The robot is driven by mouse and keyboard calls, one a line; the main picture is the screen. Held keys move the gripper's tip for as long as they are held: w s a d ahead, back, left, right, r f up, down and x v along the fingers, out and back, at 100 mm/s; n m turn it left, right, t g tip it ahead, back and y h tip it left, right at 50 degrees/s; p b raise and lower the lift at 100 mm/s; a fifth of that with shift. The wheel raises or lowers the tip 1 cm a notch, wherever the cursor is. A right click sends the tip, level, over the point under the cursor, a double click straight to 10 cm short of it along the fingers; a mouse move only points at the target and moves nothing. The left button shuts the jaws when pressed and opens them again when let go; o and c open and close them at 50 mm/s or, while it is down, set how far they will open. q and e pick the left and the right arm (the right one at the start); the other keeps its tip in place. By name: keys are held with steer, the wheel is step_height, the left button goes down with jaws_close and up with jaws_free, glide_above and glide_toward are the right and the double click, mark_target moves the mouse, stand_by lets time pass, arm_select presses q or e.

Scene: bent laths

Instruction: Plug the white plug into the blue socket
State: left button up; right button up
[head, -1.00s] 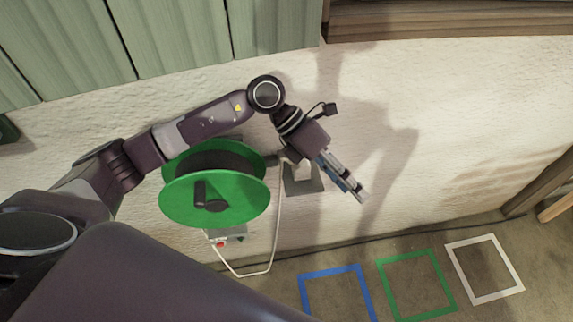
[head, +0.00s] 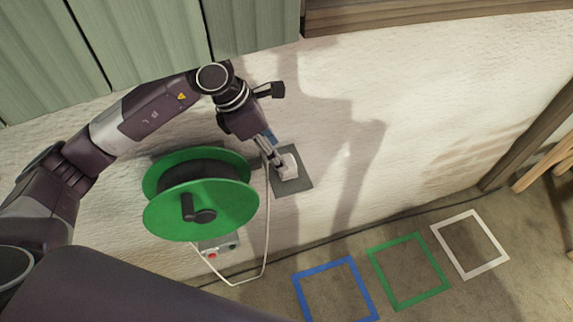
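A white plug-like block (head: 290,168) sits on a dark grey plate (head: 294,188) against the pale wall. A white cord (head: 267,225) hangs in a loop beside the reel and runs up behind my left gripper. My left gripper (head: 277,162) points down at the block's left side, its fingertips at or against it. I cannot tell whether they grip it. A small blue part shows beside the fingers and is partly hidden. I see no clear blue socket. My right gripper is out of view.
A green cable reel (head: 228,212) stands left of the plate, close under my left arm. A grey box (head: 220,246) with a red spot is below it. Blue (head: 300,295), green (head: 379,272) and white (head: 449,247) square outlines mark the floor at right.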

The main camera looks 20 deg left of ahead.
mark_target(287, 160)
arm_select(q)
steer(key=shift+w+d+f, duration=0.2)
steer(key=shift+d+f, duration=0.05)
steer(key=shift+f, duration=0.35)
steer(key=x, duration=0.2)
steer(key=w+p+x, duration=0.1)
steer(key=x, duration=0.2)
steer(key=shift+d+p, duration=0.15)
steer(key=shift+p, duration=0.15)
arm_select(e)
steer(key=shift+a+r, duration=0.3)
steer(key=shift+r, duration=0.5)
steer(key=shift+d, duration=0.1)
arm_select(q)
steer(key=c, duration=1.2)
steer(key=shift+o, duration=0.2)
steer(key=shift+r, duration=0.15)
